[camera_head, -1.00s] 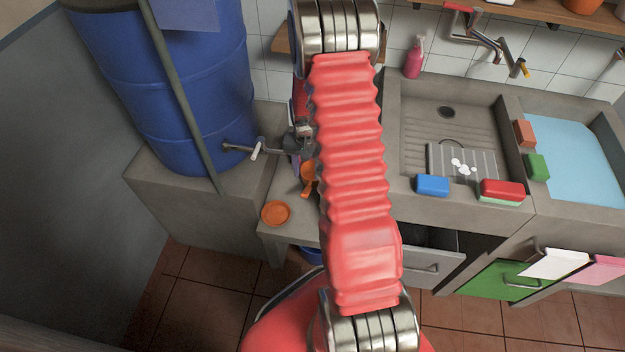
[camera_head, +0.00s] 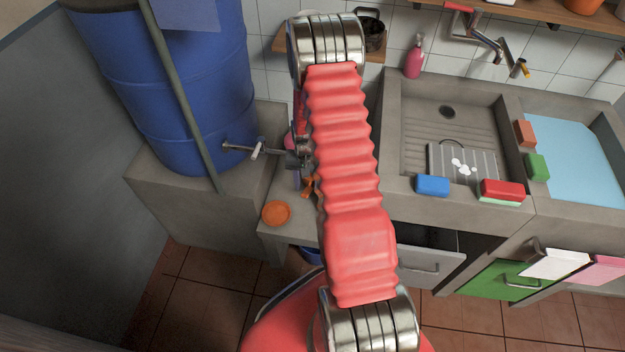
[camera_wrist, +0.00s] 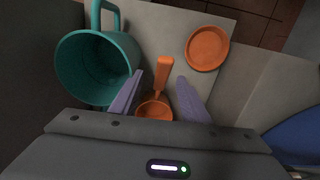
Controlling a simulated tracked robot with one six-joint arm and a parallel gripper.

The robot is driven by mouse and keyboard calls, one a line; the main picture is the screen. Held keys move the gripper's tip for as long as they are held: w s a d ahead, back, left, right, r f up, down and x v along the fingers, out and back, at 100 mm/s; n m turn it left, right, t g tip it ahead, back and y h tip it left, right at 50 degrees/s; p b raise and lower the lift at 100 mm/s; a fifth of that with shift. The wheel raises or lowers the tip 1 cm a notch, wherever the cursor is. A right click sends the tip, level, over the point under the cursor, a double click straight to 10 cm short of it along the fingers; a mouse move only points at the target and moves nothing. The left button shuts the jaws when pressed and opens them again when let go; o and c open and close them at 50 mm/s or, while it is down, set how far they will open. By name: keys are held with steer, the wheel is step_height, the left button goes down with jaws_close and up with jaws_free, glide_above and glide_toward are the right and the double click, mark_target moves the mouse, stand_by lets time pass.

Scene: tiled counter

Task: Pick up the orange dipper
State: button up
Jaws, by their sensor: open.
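The orange dipper (camera_wrist: 164,77) lies between the two purple fingers of my gripper (camera_wrist: 160,97) in the wrist view. Its handle points away from the wrist and its round bowl is close to the gripper body, partly hidden by it. The fingers stand apart on either side of it, and I cannot tell whether they touch it. In the head view a small part of the dipper (camera_head: 308,186) shows beside my red arm; the arm hides the rest and most of the gripper.
A teal mug (camera_wrist: 95,65) stands close to the left finger in the wrist view. An orange dish (camera_wrist: 207,48) lies beyond the right finger and near the counter edge (camera_head: 276,213). A tap (camera_head: 258,149) on the blue barrel juts out over this area. Sinks lie to the right.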

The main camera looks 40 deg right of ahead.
mark_target(306, 191)
steer(key=shift+w+a+f, duration=0.1)
steer(key=shift+f, duration=1.2)
steer(key=shift+w+a+f, duration=0.1)
steer(key=shift+f, duration=1.2)
steer(key=shift+c, duration=0.2)
jaws_close()
